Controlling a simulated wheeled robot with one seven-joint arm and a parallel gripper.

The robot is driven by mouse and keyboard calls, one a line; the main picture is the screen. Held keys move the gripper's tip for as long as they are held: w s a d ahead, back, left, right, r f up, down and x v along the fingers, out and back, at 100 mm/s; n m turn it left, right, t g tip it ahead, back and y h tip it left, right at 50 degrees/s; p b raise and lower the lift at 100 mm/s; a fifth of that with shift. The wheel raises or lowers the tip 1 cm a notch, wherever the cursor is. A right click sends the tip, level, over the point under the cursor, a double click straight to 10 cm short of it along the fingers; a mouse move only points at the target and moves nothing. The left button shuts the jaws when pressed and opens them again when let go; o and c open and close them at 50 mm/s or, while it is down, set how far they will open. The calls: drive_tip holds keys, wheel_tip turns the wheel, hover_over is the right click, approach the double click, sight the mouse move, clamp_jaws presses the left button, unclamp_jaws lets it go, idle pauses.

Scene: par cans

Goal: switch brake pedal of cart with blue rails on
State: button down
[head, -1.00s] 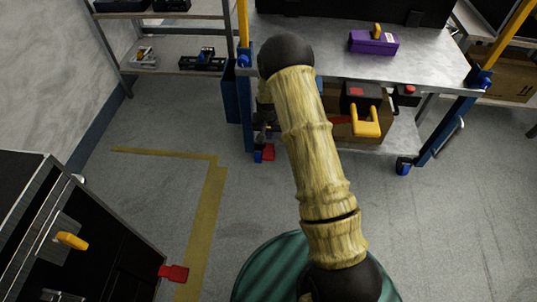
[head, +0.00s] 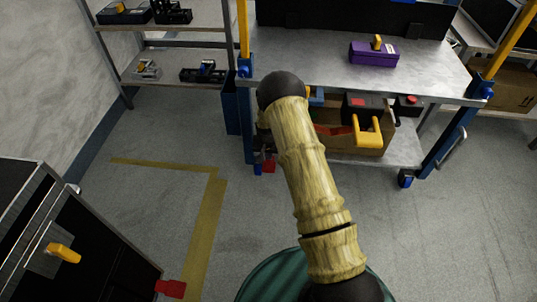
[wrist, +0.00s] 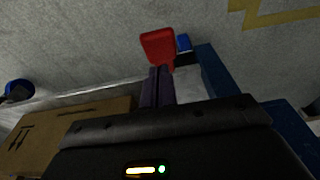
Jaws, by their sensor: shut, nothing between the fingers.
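The cart with blue rails (head: 247,115) stands at centre right, with blue legs and a grey metal top. A small red brake pedal (head: 269,166) shows low by its near left leg, beside a blue caster part. In the wrist view the red pedal (wrist: 158,46) is large, just beyond my gripper's (wrist: 160,72) narrow dark purple fingers. The fingers are shut and empty. Their tips overlap the pedal's lower edge in the picture; I cannot tell whether they touch it.
A black cabinet (head: 105,262) with a yellow handle and its own red pedal (head: 170,289) stands at lower left. A cardboard box (wrist: 75,128) is on the cart's lower shelf, close to my wrist. A shelf unit (head: 165,75) stands at back left. The floor between is clear.

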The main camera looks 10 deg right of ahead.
sight(269, 165)
drive_tip(key=f, duration=0.2)
drive_tip(key=f+b, duration=0.1)
drive_tip(key=w+f+b, duration=0.1)
drive_tip(key=f, duration=0.1)
drive_tip(key=shift+d+f, duration=0.2)
drive_tip(key=shift+f, duration=0.1)
